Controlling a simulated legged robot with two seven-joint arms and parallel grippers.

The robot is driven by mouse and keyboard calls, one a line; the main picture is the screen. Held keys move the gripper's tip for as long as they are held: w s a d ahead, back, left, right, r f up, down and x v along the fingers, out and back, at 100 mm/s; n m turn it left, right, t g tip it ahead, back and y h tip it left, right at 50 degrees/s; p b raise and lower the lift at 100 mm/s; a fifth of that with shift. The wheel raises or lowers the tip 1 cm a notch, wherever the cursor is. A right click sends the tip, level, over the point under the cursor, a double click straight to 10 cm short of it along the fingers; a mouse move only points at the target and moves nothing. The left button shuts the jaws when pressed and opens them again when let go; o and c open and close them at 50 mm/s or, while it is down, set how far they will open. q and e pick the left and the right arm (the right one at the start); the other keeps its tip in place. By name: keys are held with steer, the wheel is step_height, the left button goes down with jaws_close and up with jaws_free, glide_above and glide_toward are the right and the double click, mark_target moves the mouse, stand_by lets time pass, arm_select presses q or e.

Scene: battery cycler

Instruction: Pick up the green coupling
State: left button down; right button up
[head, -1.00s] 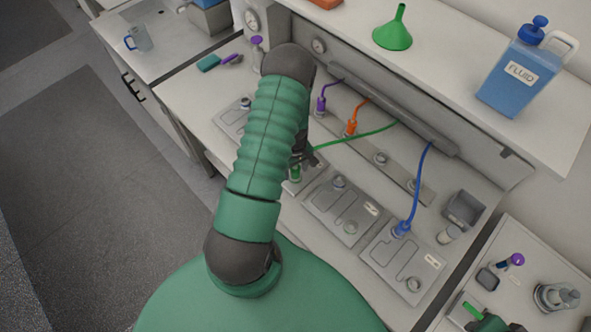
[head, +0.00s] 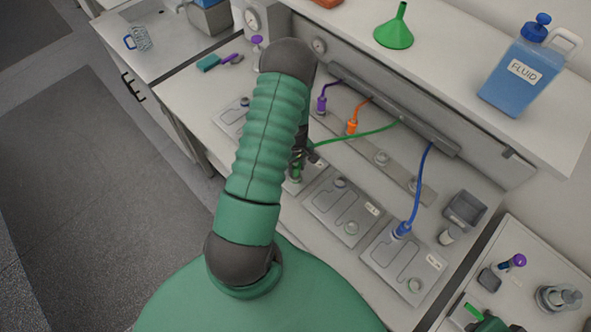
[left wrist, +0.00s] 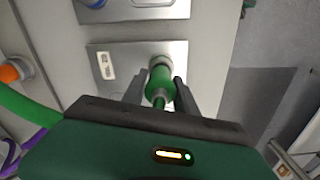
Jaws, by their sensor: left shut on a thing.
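The green coupling (left wrist: 159,82) is between the two fingers of my left gripper (left wrist: 160,78) in the left wrist view. The gripper is shut on it. Its far end meets a round metal fitting on a silver plate (left wrist: 115,58), and I cannot tell whether it is seated or apart. In the head view the coupling (head: 297,170) shows as a small green piece below my left gripper (head: 302,157), partly hidden by my arm. A green hose (head: 355,136) runs from there to the back rail. My right gripper is not clearly in view.
Purple (head: 321,103), orange (head: 352,126) and blue (head: 403,229) couplings with hoses stand nearby. Flat grey units (head: 345,208) fill the bench. A green funnel (head: 394,34) and a blue fluid jug (head: 520,70) stand on the shelf above.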

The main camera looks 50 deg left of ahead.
arm_select(q)
steer(key=shift+s+d+r+b, duration=0.1)
steer(key=shift+r+b, duration=0.2)
steer(key=shift+r, duration=0.15)
steer(key=shift+s+d+r+b, duration=0.1)
steer(key=shift+r+b, duration=0.2)
steer(key=shift+r, duration=0.15)
steer(key=s+d+r+b, duration=0.1)
steer(key=s+d+b, duration=0.2)
steer(key=s+d, duration=0.6)
steer(key=d, duration=0.3)
steer(key=shift+s+d+r, duration=0.25)
steer(key=shift+s+r, duration=0.1)
steer(key=c, duration=1.6)
jaws_free()
steer(key=shift+a, duration=0.1)
steer(key=c, duration=0.5)
jaws_close()
steer(key=shift+r, duration=0.1)
